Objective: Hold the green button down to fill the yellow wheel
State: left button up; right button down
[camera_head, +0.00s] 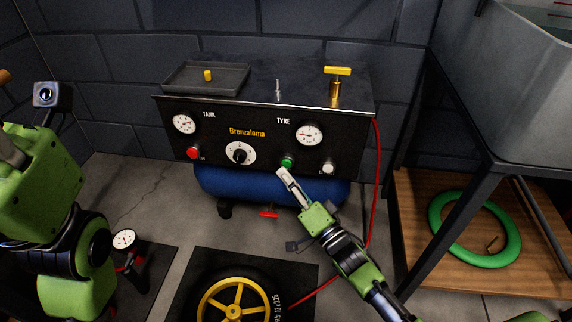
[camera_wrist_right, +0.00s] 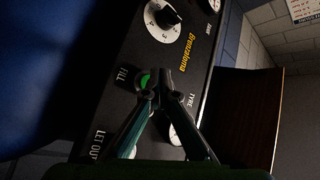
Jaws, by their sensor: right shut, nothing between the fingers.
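The green button (camera_head: 287,162) is on the black front panel of the compressor, below the TYRE gauge (camera_head: 309,135). In the right wrist view the green button (camera_wrist_right: 145,79) is beside the word FILL. My right gripper (camera_head: 281,171) is shut and empty, its tips just below the button in the head view. In the wrist view its fingertips (camera_wrist_right: 157,86) overlap the button's edge; I cannot tell whether they touch it. The yellow wheel (camera_head: 236,307) lies on a dark mat, cut off by the lower edge. My left arm shows at the left, its fingers out of view.
A red button (camera_head: 193,153), a dial (camera_head: 239,153) and a white button (camera_head: 328,168) share the panel. A red hose (camera_head: 376,185) hangs at its right side. A wooden shelf with a green ring (camera_head: 433,221) stands at the right. A gauge (camera_head: 124,239) stands at lower left.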

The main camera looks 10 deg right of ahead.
jog(key=shift+w+d, duration=0.2)
jog(key=shift+w, duration=0.2)
jog(key=shift+w+d, duration=0.2)
jog(key=shift+w, duration=0.2)
dwell(7.2)
